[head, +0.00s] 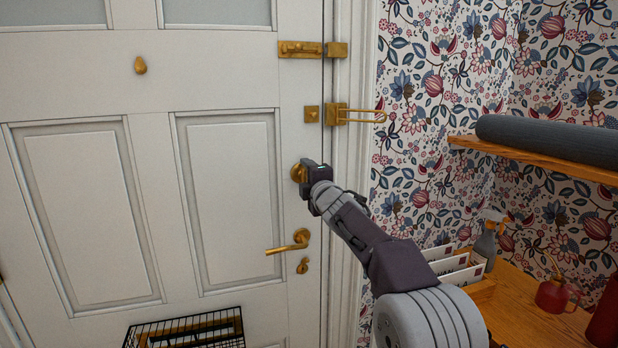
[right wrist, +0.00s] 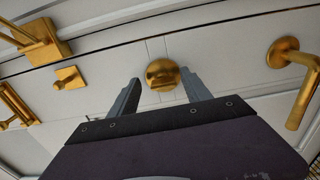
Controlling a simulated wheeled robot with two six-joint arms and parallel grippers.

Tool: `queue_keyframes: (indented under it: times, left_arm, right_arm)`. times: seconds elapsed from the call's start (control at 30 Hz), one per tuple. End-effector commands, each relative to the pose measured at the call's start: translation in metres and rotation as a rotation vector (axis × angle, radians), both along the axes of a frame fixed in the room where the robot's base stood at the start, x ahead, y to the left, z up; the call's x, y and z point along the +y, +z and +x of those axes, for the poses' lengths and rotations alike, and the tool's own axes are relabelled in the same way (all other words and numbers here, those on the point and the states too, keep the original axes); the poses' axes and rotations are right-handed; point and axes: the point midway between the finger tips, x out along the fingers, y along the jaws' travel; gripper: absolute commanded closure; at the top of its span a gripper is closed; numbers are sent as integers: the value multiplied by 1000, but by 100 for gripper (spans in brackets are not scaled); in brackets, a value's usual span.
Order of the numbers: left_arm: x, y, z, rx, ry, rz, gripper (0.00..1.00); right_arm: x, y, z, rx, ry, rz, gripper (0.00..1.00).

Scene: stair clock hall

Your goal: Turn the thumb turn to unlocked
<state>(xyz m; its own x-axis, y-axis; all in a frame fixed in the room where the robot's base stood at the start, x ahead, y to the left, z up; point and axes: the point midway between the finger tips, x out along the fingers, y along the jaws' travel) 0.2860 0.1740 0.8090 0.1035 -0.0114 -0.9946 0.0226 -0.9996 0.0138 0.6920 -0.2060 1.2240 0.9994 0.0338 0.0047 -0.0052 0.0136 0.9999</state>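The brass thumb turn (head: 296,172) is on the white door (head: 68,210), above the lever handle (head: 291,242). In the right wrist view it is a round brass plate (right wrist: 162,75) with a raised grip across it. My right gripper (head: 307,178) is at the thumb turn and partly covers it in the head view. In the right wrist view its two fingers are apart, one on each side of the thumb turn, with gaps between. Nothing is held. My left gripper is not in view.
Above the thumb turn are a brass swing-bar latch (head: 355,116) and a slide bolt (head: 300,48). A wire letter basket (head: 188,330) hangs low on the door. To the right, a wooden shelf (head: 545,160) holds a grey roll (head: 550,140); a lower wooden surface holds a spray bottle (head: 487,243) and letters.

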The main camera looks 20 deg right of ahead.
Motion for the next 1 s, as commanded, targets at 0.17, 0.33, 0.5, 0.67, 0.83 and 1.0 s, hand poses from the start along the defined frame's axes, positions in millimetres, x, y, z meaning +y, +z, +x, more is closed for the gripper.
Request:
queue_keyframes:
  times: [0.17, 0.33, 0.5, 0.67, 0.83, 1.0]
  left_arm:
    - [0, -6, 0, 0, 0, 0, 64]
    - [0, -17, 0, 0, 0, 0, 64]
    - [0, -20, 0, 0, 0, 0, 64]
    - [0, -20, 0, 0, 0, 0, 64]
    - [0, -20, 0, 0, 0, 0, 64]
    - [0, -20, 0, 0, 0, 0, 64]
  right_arm:
    - [0, -2, -10, 1, 0, 0, 44]
    - [-4, -2, -44, -1, -2, 1, 44]
    - [-6, 1, -77, -2, -1, 1, 44]
    - [-7, 1, -90, 0, -1, 2, 44]
    - [-7, 1, -91, 1, 0, 2, 44]
    - [-7, 1, -91, 0, 0, 2, 44]
